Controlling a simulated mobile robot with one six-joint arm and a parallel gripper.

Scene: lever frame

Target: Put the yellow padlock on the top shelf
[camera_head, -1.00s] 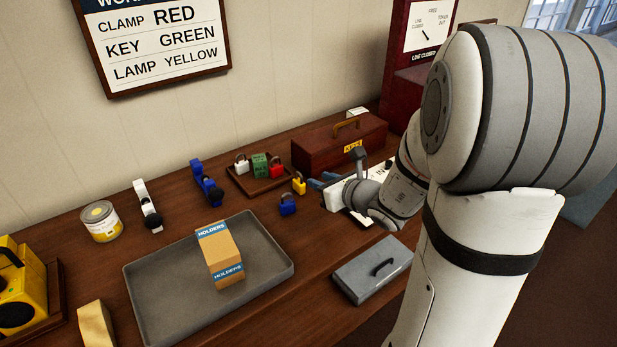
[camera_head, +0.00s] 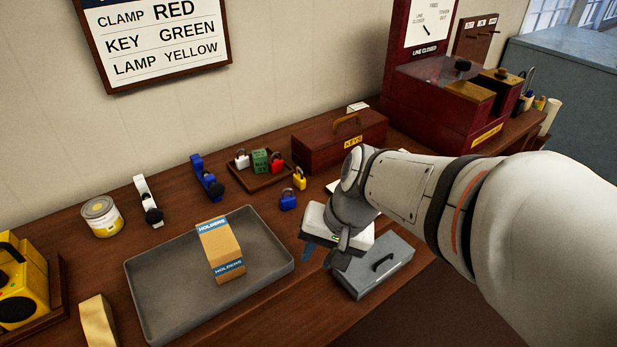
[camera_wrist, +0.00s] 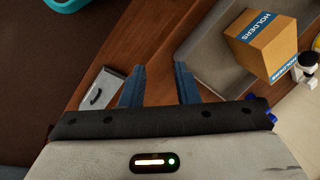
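The yellow padlock (camera_head: 299,180) stands on the wooden bench, just right of a small tray and behind a blue padlock (camera_head: 288,201). My gripper (camera_head: 318,257) is in front of and to the right of both padlocks, over the bench near the grey lidded box. In the wrist view its two blue fingers (camera_wrist: 160,75) are apart with nothing between them. The yellow padlock is not visible in the wrist view. I cannot make out a shelf in either view.
A wooden key box (camera_head: 325,150) stands behind. A large grey tray (camera_head: 165,300) carries a cardboard holders box (camera_head: 220,250). The grey lidded box (camera_head: 372,270) is beside my gripper. A red cabinet (camera_head: 440,110) stands at the back right.

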